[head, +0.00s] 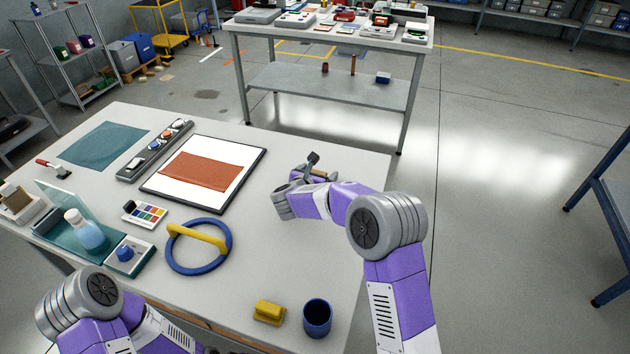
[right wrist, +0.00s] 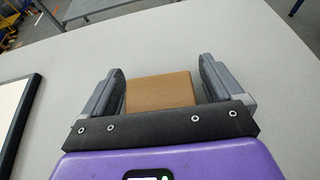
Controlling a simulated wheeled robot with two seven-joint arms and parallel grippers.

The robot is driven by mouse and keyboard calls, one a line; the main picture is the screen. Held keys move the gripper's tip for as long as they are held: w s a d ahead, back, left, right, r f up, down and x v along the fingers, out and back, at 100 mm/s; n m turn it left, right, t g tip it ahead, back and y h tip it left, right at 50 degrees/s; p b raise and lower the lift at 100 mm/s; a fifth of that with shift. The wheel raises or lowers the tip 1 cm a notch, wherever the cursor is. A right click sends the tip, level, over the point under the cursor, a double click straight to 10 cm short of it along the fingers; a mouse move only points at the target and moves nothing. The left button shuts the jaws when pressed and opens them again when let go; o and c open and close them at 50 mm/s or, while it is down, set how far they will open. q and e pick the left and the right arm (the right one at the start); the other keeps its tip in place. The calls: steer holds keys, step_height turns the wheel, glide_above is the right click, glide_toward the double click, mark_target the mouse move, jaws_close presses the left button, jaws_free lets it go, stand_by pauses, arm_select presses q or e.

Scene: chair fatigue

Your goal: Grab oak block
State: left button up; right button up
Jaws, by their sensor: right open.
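The oak block (right wrist: 160,93) is a plain brown wooden block lying on the pale tabletop. In the right wrist view it sits between the two grey fingers of my right gripper (right wrist: 161,76). The fingers are open, with a narrow gap on each side of the block. In the head view my right gripper (head: 315,168) is at the table's right part, and it hides most of the block, leaving only a small brown piece in sight. My left arm shows at the bottom left of the head view, but its gripper is not in view.
A black-framed board with a rust-coloured sheet (head: 201,171) lies left of my right gripper. A blue ring (head: 169,262) with a yellow bar, a yellow block (head: 269,312) and a blue cup (head: 317,318) are nearer. The worktable (head: 270,240) is bare between them.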

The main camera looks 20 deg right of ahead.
steer(key=c, duration=1.1)
steer(key=shift+o, duration=0.2)
steer(key=shift+r, duration=0.1)
